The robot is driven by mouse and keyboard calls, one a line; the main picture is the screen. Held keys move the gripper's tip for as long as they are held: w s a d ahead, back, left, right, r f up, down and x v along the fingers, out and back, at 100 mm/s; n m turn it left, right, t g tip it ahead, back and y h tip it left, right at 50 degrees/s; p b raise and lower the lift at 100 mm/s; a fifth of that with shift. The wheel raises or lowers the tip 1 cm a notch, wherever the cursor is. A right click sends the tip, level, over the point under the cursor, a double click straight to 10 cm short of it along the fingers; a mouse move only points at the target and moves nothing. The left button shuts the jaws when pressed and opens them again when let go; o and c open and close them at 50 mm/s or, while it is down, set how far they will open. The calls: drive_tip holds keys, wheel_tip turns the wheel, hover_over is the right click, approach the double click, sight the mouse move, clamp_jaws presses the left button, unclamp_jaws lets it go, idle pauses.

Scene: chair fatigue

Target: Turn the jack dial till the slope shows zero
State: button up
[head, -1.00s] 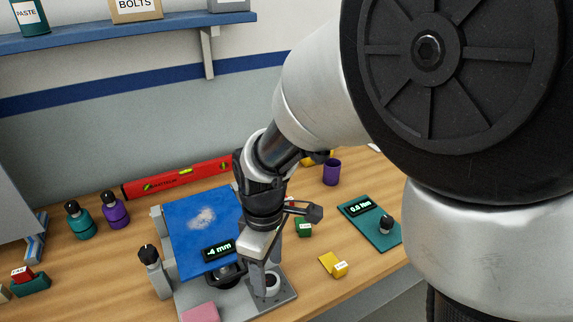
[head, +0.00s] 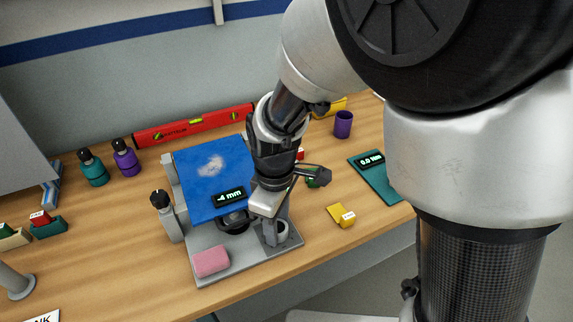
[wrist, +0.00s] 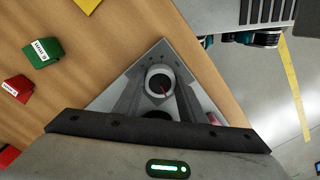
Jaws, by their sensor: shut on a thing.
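The jack dial (wrist: 153,77) is a pale round knob with a red pointer, on the right front of the grey base (head: 215,272). It partly shows in the head view (head: 283,231), behind my fingers. My gripper (head: 272,240) points down and is shut on the dial; in the wrist view its dark fingers (wrist: 158,92) lie on either side of it. The slope display (head: 230,196), on the front edge of the tilted blue plate (head: 195,187), reads about 4 mm, with a small mark before the digit that I cannot make out clearly.
A pink block (head: 210,262) lies on the base's front left, and a black-topped grey post (head: 165,215) stands at the left. A yellow block (head: 341,215) and a teal torque pad (head: 385,185) are at the right. A red level (head: 195,124) lies behind.

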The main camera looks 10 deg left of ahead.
drive_tip(key=shift+m+p, duration=0.9)
drive_tip(key=shift+m, duration=1.9)
drive_tip(key=o, duration=1)
drive_tip(key=shift+o, duration=0.2)
wheel_tip(320, 180, up, 18)
drive_tip(key=p, duration=0.2)
drive_tip(key=shift+f, duration=0.25)
